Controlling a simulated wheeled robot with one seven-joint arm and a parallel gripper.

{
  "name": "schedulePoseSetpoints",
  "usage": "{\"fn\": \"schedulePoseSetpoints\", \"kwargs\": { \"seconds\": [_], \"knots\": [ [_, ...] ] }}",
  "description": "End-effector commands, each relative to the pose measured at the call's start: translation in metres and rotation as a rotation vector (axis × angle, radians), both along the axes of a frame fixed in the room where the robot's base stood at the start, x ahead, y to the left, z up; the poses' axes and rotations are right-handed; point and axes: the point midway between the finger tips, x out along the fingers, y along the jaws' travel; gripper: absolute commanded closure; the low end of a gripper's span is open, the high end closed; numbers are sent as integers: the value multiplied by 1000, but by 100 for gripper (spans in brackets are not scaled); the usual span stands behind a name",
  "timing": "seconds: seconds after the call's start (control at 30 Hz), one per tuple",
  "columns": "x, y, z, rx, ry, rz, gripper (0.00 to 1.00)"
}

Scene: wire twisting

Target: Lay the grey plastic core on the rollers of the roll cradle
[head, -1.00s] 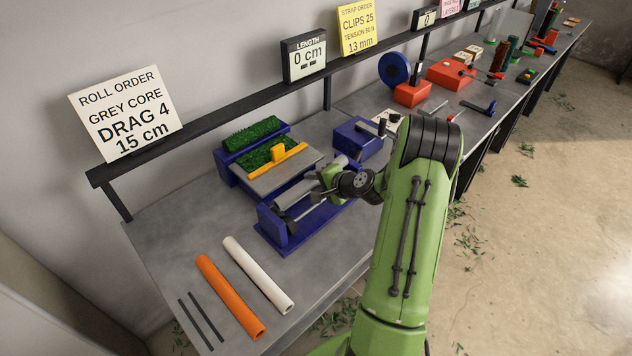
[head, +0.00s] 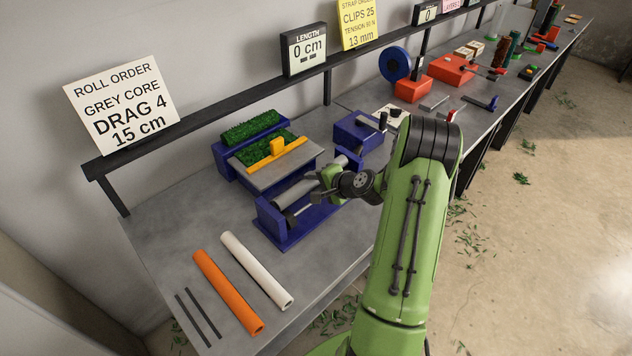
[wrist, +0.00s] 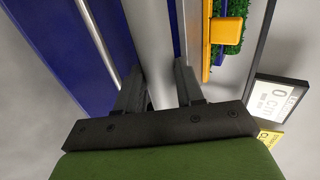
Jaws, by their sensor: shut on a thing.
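The grey plastic core (head: 294,193) lies lengthwise over the blue roll cradle (head: 288,238), between its end walls. My gripper (head: 325,179) is shut on the core near its far part. In the wrist view the core (wrist: 151,35) runs between the two fingers (wrist: 158,88), with the cradle's blue side (wrist: 60,45) and a thin bright roller (wrist: 98,35) to its left. The core looks level with the cradle and very low in it. I cannot tell whether it touches the rollers, since its underside is hidden.
An orange tube (head: 228,290) and a white tube (head: 256,270) lie on the bench at front left, beside two dark strips (head: 198,315). A grey plate with a yellow bar (head: 278,162) and green bristles stands behind the cradle. A blue block (head: 358,138) stands to the right.

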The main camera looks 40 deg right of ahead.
Motion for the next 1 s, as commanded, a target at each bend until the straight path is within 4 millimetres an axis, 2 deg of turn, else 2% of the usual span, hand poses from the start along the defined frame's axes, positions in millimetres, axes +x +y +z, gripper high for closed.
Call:
{"fn": "schedulePoseSetpoints", "kwargs": {
  "seconds": [0.43, 0.47, 0.63, 0.9, 1.0],
  "knots": [
    [0, 0, -12, 0, -1, 0, 100],
    [0, 0, -12, 0, -1, 0, 60],
    [0, 0, -11, 0, -1, 0, 34],
    [-1, 0, -11, 0, 0, 0, 33],
    [-8, -2, -6, -1, 2, -1, 33]
  ]
}}
